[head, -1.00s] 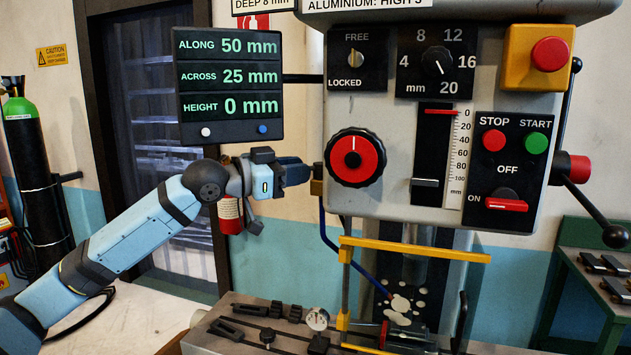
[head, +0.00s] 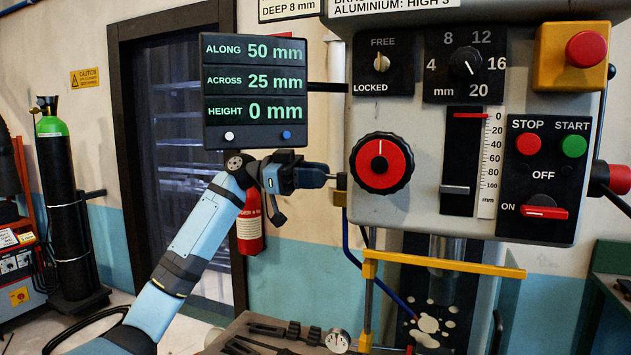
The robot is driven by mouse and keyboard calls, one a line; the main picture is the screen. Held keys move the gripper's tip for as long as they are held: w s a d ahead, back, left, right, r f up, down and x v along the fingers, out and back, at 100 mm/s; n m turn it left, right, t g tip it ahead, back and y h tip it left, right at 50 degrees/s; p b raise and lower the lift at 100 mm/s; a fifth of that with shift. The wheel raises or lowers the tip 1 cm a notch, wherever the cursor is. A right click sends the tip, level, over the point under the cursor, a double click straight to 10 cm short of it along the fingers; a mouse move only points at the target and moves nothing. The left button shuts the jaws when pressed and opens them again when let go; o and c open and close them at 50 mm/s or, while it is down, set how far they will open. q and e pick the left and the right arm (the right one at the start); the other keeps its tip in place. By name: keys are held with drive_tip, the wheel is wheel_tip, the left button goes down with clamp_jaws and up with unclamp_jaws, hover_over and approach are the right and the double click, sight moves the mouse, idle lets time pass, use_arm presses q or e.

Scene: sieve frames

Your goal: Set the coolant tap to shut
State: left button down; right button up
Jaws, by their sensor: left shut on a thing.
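The coolant tap (head: 340,198) is a small brass fitting on the left side of the grey drill head, with a blue hose (head: 347,240) running down from it. My left gripper (head: 328,178) reaches it from the left at the top of the fitting. Its jaws are shut on the tap's small handle, which the fingers mostly hide. I cannot tell the handle's exact angle. My right gripper is not in view.
The red round knob (head: 381,163) is close to the right of the tap. The readout panel (head: 254,92) hangs just above my left gripper. A yellow guard bar (head: 440,264) crosses below the head.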

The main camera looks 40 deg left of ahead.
use_arm(q)
drive_tip(key=shift+w+m+g+h, duration=0.3)
drive_tip(key=shift+m+g, duration=0.1)
drive_tip(key=shift+g, duration=0.3)
drive_tip(key=c, duration=1.3)
unclamp_jaws()
drive_tip(key=shift+f, duration=0.1)
drive_tip(key=shift+o, duration=0.2)
drive_tip(key=shift+a, duration=0.1)
drive_tip(key=b+v, duration=0.3)
drive_tip(key=v, duration=1)
drive_tip(key=shift+a, duration=0.4)
